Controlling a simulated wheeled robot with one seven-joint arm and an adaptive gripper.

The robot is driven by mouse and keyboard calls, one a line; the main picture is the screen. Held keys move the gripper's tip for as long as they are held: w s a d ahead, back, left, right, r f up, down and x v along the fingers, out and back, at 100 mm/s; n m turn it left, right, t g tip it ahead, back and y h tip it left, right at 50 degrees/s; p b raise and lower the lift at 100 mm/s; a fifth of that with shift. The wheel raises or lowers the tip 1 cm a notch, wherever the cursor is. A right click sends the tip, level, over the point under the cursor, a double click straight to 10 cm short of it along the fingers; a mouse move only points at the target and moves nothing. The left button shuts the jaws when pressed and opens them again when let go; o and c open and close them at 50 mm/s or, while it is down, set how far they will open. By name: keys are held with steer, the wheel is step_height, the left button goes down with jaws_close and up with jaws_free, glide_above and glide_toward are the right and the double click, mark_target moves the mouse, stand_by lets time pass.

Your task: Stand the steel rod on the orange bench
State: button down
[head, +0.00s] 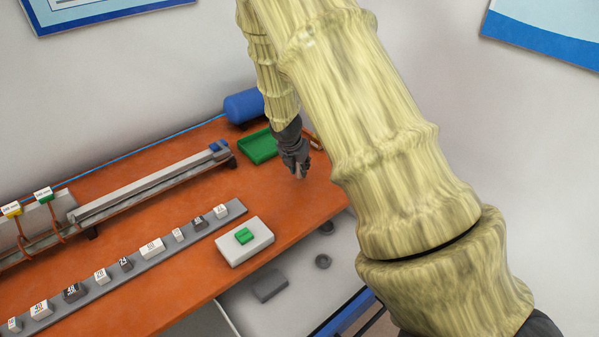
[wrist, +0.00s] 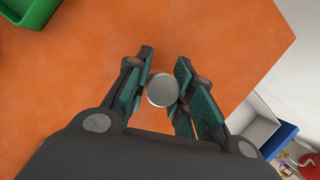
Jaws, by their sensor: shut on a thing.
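The steel rod (wrist: 162,90) shows in the wrist view as a round grey end, seen end-on between the fingers. My gripper (wrist: 164,80) is shut on it. In the head view my gripper (head: 299,172) points down over the right end of the orange bench (head: 180,200). The rod is too small and covered to make out clearly there. I cannot tell whether its lower end touches the bench. The orange bench top (wrist: 90,90) fills most of the wrist view below the rod.
A green tray (head: 258,148) and a blue cylinder (head: 243,106) are behind and left of my gripper. A white box with a green button (head: 245,242) and a grey strip of numbered blocks (head: 135,262) lie nearer. The bench's right edge is close.

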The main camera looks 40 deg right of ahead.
mark_target(299, 173)
steer(key=shift+f+p, duration=0.55)
steer(key=shift+f, duration=1.15)
steer(key=shift+f, duration=0.1)
steer(key=c, duration=1.2)
jaws_free()
steer(key=shift+c, duration=0.2)
steer(key=b+v, duration=0.2)
steer(key=v, duration=1)
